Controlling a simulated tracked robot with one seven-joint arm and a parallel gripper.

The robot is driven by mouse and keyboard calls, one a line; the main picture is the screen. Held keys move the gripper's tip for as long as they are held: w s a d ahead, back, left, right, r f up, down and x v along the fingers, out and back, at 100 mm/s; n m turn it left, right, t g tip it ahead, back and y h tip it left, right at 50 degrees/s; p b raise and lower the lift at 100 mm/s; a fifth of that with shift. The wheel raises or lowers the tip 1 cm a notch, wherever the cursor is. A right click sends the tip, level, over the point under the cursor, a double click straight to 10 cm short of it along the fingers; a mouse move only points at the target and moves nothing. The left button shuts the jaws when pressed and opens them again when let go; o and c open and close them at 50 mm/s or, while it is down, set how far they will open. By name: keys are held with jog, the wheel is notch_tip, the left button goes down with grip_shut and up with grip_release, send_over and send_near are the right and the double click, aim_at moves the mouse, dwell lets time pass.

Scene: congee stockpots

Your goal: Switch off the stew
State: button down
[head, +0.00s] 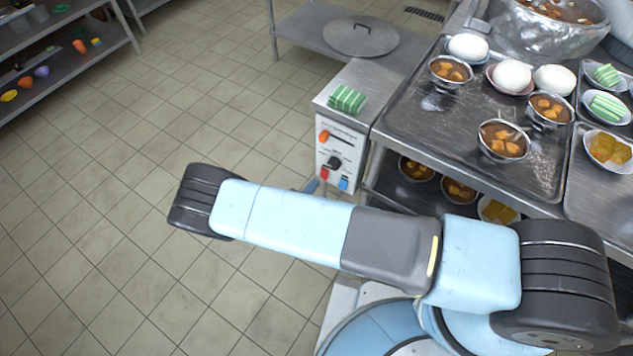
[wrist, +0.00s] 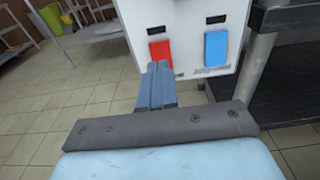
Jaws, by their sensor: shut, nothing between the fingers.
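The white control panel (head: 341,150) is on the front of a steel unit. It carries an orange handle (head: 323,136), a black knob (head: 334,163), a red switch (head: 324,173) and a blue switch (head: 343,184). In the wrist view the red switch (wrist: 161,52) and blue switch (wrist: 215,48) sit side by side, each below a dark slot. My gripper (wrist: 157,68) is shut and empty, its tips at the red switch's lower edge. I cannot tell whether they touch it. In the head view my arm hides most of my gripper (head: 312,186). The panel's lettering is too small to read.
A green striped cloth (head: 347,99) lies on the unit. A table leg (wrist: 257,65) stands right of the panel. The tiled floor at left is clear.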

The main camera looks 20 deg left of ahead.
jog(key=v, duration=0.9)
jog(key=shift+s+a, duration=0.25)
jog(key=shift+a, duration=0.05)
jog(key=shift+s, duration=0.1)
